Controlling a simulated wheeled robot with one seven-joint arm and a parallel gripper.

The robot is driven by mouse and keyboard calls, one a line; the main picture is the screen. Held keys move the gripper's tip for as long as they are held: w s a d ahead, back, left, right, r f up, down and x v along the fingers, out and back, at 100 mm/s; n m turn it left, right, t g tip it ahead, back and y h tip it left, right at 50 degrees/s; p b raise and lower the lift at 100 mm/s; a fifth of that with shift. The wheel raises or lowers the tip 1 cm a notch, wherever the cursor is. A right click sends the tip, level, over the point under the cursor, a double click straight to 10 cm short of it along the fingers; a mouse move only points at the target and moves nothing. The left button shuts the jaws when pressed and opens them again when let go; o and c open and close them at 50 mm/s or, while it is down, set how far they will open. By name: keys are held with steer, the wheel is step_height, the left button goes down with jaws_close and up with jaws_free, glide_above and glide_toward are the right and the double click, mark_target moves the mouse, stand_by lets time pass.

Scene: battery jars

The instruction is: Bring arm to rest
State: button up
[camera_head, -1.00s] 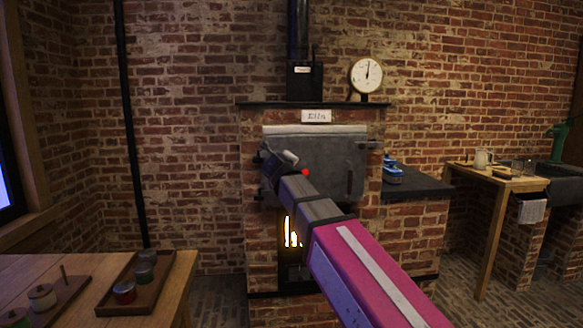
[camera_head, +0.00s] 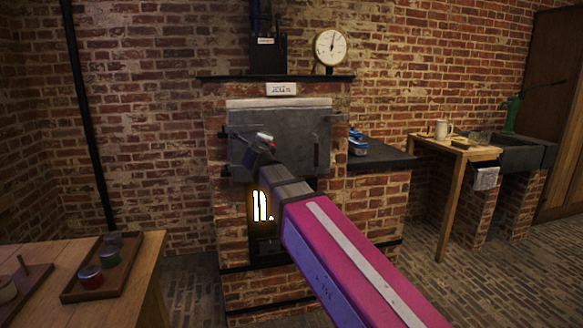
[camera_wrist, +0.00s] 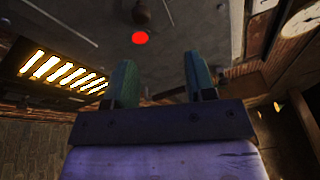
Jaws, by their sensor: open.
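My gripper (camera_head: 258,143) is in front of the grey metal door (camera_head: 295,130) of the brick stove, at the end of my outstretched arm. In the wrist view, my gripper (camera_wrist: 160,82) has its two greenish fingers well apart with nothing between them. Beyond them are the dark door surface, a round knob and a red disc (camera_wrist: 140,38). The fingertips look clear of the door, but the exact distance is hard to tell. In the head view my arm hides part of the stove's lower front.
The glowing grate (camera_head: 260,207) is below the door and shows left in the wrist view. A wooden table (camera_head: 140,290) with a jar tray (camera_head: 125,262) stands at left. A dark side counter (camera_head: 385,160), a wooden table (camera_head: 465,150) and a sink are at right. Brick floor between is open.

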steer(key=s+d+f+n+g+y, duration=0.1)
steer(key=d+f+n+g+y, duration=0.2)
steer(key=f+n, duration=0.5)
steer(key=s+d+f+n+g+y, duration=0.15)
steer(key=d+f+n, duration=0.35)
steer(key=f, duration=0.6)
steer(key=d+f+n+g+y, duration=0.35)
steer(key=f+n, duration=0.25)
steer(key=f, duration=0.4)
steer(key=s+d+f+n+g+h, duration=0.2)
steer(key=s+d+f+g+h, duration=0.6)
steer(key=s+d+f, duration=0.9)
steer(key=d+f+g, duration=0.2)
steer(key=d+f, duration=0.1)
steer(key=shift+s+d+n, duration=0.15)
steer(key=shift+d+n, duration=0.25)
